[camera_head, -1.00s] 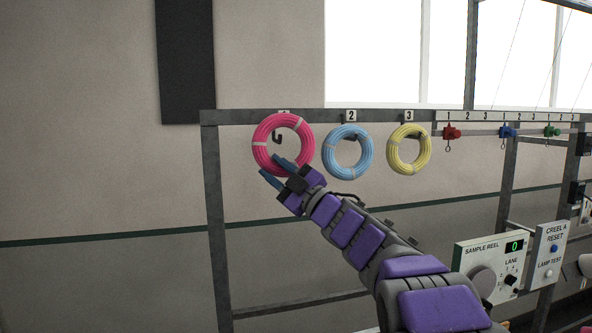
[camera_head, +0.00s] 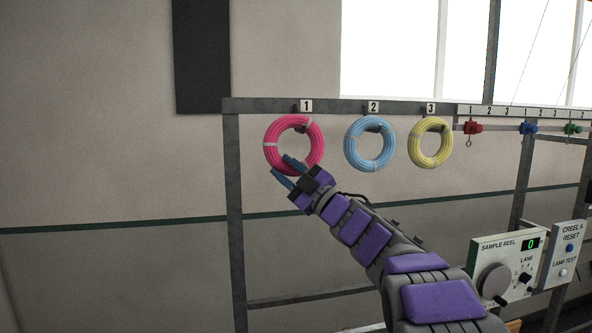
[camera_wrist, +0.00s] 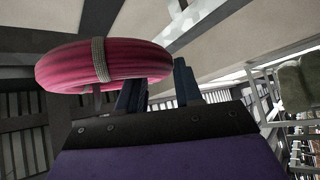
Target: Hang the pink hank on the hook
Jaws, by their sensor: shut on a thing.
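The pink hank (camera_head: 270,146) is a ring with pale ties, upright below the number 1 label (camera_head: 305,107). It also shows large in the wrist view (camera_wrist: 70,70). The dark number 1 hook (camera_head: 300,129) shows inside the upper part of the ring's opening; its stem is hidden behind the ring's top. I cannot tell whether the hank's weight rests on the hook. My gripper (camera_head: 287,172) is shut on the lower edge of the hank, with its blue fingers at the bottom of the ring. The fingers also show in the wrist view (camera_wrist: 158,88).
A blue hank (camera_head: 352,147) and a yellow hank (camera_head: 417,147) hang to the right on hooks 2 and 3. The grey frame's top rail (camera_head: 260,105) runs above. Red, blue and green clips and a control panel (camera_head: 490,250) stand further right.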

